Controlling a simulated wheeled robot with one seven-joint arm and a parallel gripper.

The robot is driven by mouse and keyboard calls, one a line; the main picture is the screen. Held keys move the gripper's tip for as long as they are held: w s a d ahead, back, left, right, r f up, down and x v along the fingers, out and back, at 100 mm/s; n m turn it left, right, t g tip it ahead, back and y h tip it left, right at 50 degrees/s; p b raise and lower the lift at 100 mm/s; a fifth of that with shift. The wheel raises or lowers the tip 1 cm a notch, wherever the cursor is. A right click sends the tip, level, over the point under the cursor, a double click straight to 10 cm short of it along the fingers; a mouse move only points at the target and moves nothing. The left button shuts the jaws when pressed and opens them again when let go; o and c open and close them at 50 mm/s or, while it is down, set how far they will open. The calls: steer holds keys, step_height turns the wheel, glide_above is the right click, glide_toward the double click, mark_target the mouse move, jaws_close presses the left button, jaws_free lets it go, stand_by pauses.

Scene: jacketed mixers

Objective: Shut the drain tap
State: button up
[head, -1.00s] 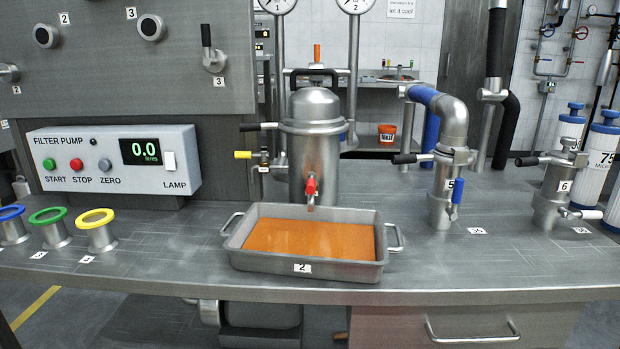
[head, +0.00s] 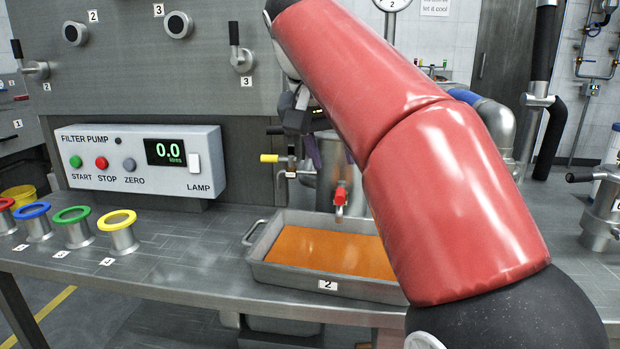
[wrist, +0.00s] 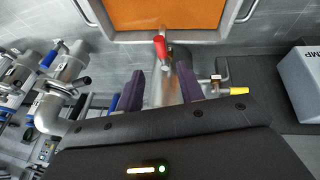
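The drain tap (head: 340,197) has a red handle and sits low on the front of the steel vessel, above the tray. In the wrist view the red handle (wrist: 160,46) shows just beyond my fingertips. My gripper (wrist: 160,76) is open, its two purple fingers apart with nothing held between them; the tap stays clear of them. The tray (head: 268,270) below holds an orange liquid. I cannot make out whether liquid is running from the spout. In the head view my red arm hides most of the vessel (head: 328,180) and the right part of the tray.
A yellow-handled side valve (head: 270,158) sticks out left of the vessel, close to my gripper. The filter pump box (head: 130,165) stands further left. Coloured-ring cups (head: 118,232) line the bench at left. A pipe with a blue-banded elbow (head: 492,118) stands behind my arm.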

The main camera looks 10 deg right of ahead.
mark_target(339, 190)
steer(key=b+x, duration=0.1)
steer(key=x, duration=0.6)
steer(key=shift+w+f+b, duration=0.15)
steer(key=shift+w+b, duration=0.1)
steer(key=shift+b, duration=0.1)
steer(key=shift+c, duration=0.5)
jaws_close()
